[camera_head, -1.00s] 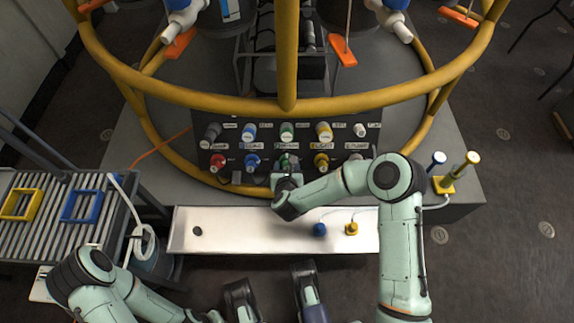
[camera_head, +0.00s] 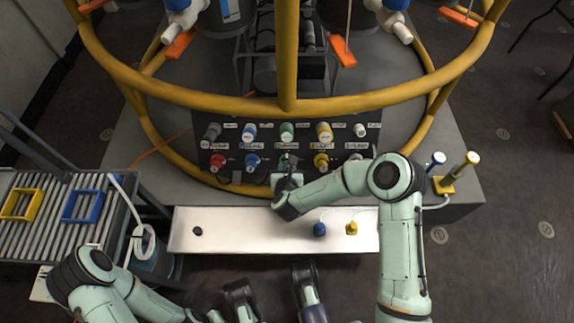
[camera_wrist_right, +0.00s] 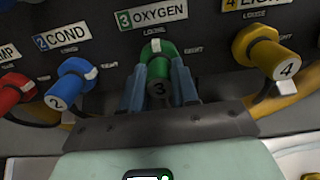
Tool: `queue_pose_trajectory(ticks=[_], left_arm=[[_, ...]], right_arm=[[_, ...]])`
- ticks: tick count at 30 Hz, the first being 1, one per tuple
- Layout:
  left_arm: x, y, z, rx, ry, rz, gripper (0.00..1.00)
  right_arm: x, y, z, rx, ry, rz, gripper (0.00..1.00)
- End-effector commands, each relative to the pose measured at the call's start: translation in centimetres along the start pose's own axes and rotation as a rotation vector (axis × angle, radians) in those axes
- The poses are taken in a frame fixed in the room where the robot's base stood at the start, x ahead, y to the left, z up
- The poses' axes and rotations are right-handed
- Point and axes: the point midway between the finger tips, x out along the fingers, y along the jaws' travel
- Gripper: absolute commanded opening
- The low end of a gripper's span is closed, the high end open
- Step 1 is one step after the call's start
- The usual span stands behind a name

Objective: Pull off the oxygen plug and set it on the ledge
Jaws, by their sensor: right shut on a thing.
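The green oxygen plug (camera_wrist_right: 160,72), marked 3, is at the panel under the OXYGEN label in the right wrist view. Its white mark points up toward the word LOOSE. My right gripper (camera_wrist_right: 160,90) is shut on it, one finger on each side. In the head view the right gripper (camera_head: 288,170) covers most of the plug. I cannot tell whether there is a gap between plug and panel. The white ledge (camera_head: 260,232) runs below the panel.
A blue plug (camera_head: 320,229) and a yellow plug (camera_head: 351,228) stand on the ledge's right half. A dark round spot (camera_head: 197,231) is at its left end; the middle is clear. The blue COND plug (camera_wrist_right: 70,82) and yellow plug 4 (camera_wrist_right: 268,52) flank the oxygen plug.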

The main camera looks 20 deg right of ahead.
Motion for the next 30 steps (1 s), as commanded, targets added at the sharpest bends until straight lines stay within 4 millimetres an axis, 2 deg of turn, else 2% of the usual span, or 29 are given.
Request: queue_pose_trajectory(ticks=[30], left_arm=[[-2.6, 0.1, 0.9, 0.0, 0.002, 0.001, 0.0]], right_arm=[[-4.2, 0.1, 0.1, 0.0, 0.0, 0.002, 0.0]])
